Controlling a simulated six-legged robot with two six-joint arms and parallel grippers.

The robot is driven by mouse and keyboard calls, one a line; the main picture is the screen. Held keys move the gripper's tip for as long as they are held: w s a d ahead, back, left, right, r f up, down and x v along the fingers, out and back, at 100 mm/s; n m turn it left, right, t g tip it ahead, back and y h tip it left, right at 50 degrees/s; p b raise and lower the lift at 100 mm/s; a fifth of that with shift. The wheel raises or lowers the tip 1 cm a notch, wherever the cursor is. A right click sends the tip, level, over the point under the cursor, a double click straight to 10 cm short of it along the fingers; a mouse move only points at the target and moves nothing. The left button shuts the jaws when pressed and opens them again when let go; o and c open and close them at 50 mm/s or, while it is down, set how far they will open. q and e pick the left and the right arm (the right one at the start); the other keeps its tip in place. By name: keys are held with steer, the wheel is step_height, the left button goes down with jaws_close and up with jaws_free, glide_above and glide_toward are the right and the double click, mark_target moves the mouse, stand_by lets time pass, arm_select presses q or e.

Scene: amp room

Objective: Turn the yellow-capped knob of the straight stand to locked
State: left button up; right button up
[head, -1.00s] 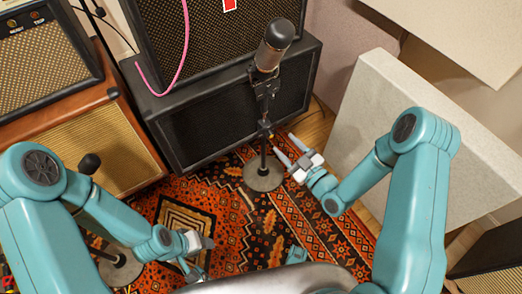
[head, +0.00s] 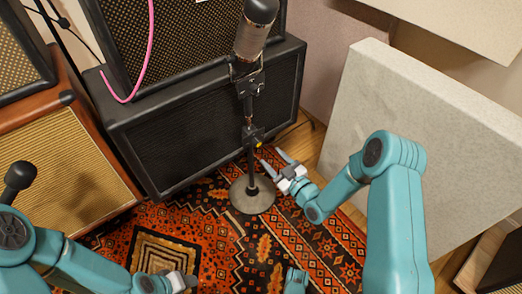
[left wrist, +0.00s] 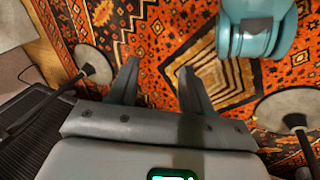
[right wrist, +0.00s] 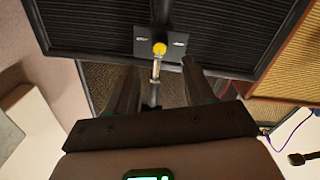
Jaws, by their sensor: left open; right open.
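The straight stand (head: 250,165) rises from a round grey base on the rug and carries a large microphone (head: 253,35). Its yellow-capped knob (head: 258,144) is small on the dark clamp. In the right wrist view the yellow cap (right wrist: 159,48) shows in front of a grey plate, beyond and between my fingertips. My right gripper (head: 272,156) is open, just right of the stand and pointing toward it; it does not appear to touch the knob. My left gripper (left wrist: 159,66) is open and empty above the rug. The knob's lock setting cannot be read.
A black speaker cabinet (head: 200,120) stands close behind the stand. A pale panel (head: 420,130) is at the right. A second black microphone (head: 19,176) is at the left, near a tan amp (head: 60,160). The patterned rug (head: 215,235) covers the floor.

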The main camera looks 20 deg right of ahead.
steer(key=b+x, duration=0.1)
steer(key=x, duration=0.6)
steer(key=shift+b, duration=0.4)
arm_select(q)
steer(key=shift+w+a+f+t, duration=0.1)
steer(key=shift+w+f+t, duration=0.05)
steer(key=shift+w+f, duration=0.4)
steer(key=shift+w+a+f+t, duration=0.15)
steer(key=shift+w+f, duration=0.15)
steer(key=shift+f, duration=0.3)
arm_select(e)
jaws_close()
